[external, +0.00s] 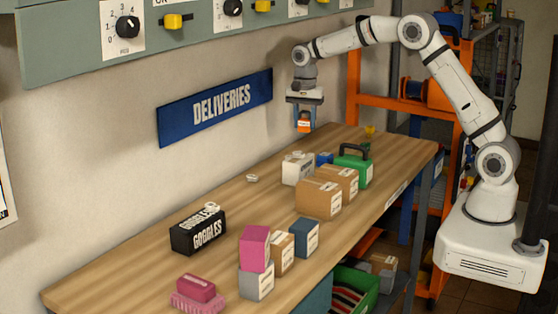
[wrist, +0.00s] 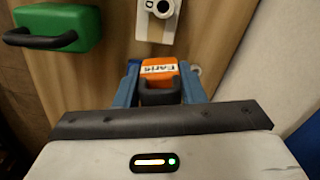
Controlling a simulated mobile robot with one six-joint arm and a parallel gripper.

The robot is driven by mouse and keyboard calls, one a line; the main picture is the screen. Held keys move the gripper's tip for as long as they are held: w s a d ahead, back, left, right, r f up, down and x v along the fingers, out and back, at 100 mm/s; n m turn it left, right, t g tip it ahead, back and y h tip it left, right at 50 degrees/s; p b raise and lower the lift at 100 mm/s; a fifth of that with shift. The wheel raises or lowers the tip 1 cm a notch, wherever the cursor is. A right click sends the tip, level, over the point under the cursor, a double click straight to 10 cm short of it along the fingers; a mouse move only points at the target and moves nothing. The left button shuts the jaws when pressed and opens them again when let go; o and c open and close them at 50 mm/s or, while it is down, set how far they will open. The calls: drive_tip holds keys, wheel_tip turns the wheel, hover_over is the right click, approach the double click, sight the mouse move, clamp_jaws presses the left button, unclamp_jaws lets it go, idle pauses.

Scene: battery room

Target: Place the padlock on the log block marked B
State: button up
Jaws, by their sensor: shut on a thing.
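The orange padlock (external: 304,122) hangs in my gripper (external: 304,127), above the far end of the bench. In the wrist view the padlock (wrist: 158,68) has a white label and a dark shackle. The two blue fingers of my gripper (wrist: 160,80) are shut on it, one on each side. A pale block or plate (wrist: 155,28) with a round grey piece on it shows at the wrist view's top edge, with a letter that looks like D. I cannot make out a block marked B in either view.
On the bench (external: 130,262) stand a green case (external: 352,170), cardboard boxes (external: 318,199), a white box (external: 297,168), a black goggles box (external: 198,232) and pink blocks (external: 255,248). The wall with the DELIVERIES sign (external: 215,107) runs behind. The bench's middle has free room.

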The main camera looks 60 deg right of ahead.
drive_tip(key=s+d+m, duration=0.3)
drive_tip(key=d, duration=0.5)
hover_over(325, 154)
wheel_tip(325, 154, down, 5)
drive_tip(key=shift+f+p, duration=0.35)
drive_tip(key=shift+f, duration=1.8)
drive_tip(key=shift+f, duration=0.2)
drive_tip(key=o, duration=1)
drive_tip(key=shift+o, duration=0.2)
